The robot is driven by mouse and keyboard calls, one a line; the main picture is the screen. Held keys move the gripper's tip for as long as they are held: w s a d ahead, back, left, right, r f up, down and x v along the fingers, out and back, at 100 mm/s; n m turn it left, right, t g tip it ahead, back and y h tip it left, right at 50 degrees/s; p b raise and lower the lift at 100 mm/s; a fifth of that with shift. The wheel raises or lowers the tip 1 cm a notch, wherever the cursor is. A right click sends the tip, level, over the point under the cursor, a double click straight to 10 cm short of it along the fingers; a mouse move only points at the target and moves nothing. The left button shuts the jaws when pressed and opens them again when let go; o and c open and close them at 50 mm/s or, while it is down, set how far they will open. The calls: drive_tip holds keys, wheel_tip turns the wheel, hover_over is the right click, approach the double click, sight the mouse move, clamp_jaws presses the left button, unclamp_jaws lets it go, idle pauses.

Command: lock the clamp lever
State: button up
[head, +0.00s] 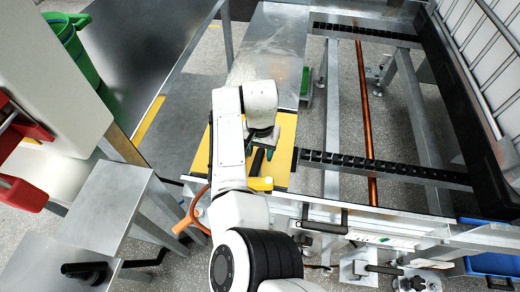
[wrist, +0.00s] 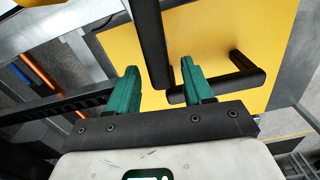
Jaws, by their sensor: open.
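My gripper (wrist: 158,66) is open, its two green fingers pointing towards a yellow panel (wrist: 225,35). A black bar (wrist: 152,35) comes down from the top of the wrist view and ends in the gap between the fingertips. I cannot tell whether the fingers touch it. A black bracket-shaped handle (wrist: 237,80) on the panel passes behind the right finger. In the head view my gripper (head: 262,143) is over the yellow panel (head: 285,150), partly hidden by my arm. A black bar (head: 257,163) and a yellow-ended piece (head: 260,184) show beside it. Which part is the clamp lever is unclear.
An orange-handled lever (head: 188,218) stands left of my arm. A copper-coloured pipe (head: 364,110) and black rails (head: 385,168) lie to the right. Metal benches (head: 105,200) and a green bin (head: 75,45) are at left. A black-handled fixture (head: 355,268) is low at right.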

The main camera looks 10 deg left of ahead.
sight(260, 153)
wheel_tip(260, 153, up, 11)
drive_tip(key=p, duration=0.1)
idle(0.4)
drive_tip(key=shift+f, duration=0.1)
drive_tip(key=s+d+f+t+h, duration=0.1)
drive_tip(key=s+d+f, duration=0.1)
drive_tip(key=d, duration=0.8)
drive_tip(key=s+d+f+t, duration=0.1)
drive_tip(key=d+f, duration=0.1)
drive_tip(key=d, duration=0.8)
drive_tip(key=s+d+f+t+h, duration=0.1)
drive_tip(key=s+d+f+t, duration=0.15)
drive_tip(key=d, duration=0.85)
drive_tip(key=s+d+f+g+y+p, duration=0.1)
drive_tip(key=s, duration=1.3)
drive_tip(key=s+d+f+n+g+p, duration=0.1)
drive_tip(key=s+f+g+p, duration=0.1)
drive_tip(key=s, duration=1.3)
drive_tip(key=shift+d+f+y, duration=0.25)
drive_tip(key=shift+d+y, duration=0.15)
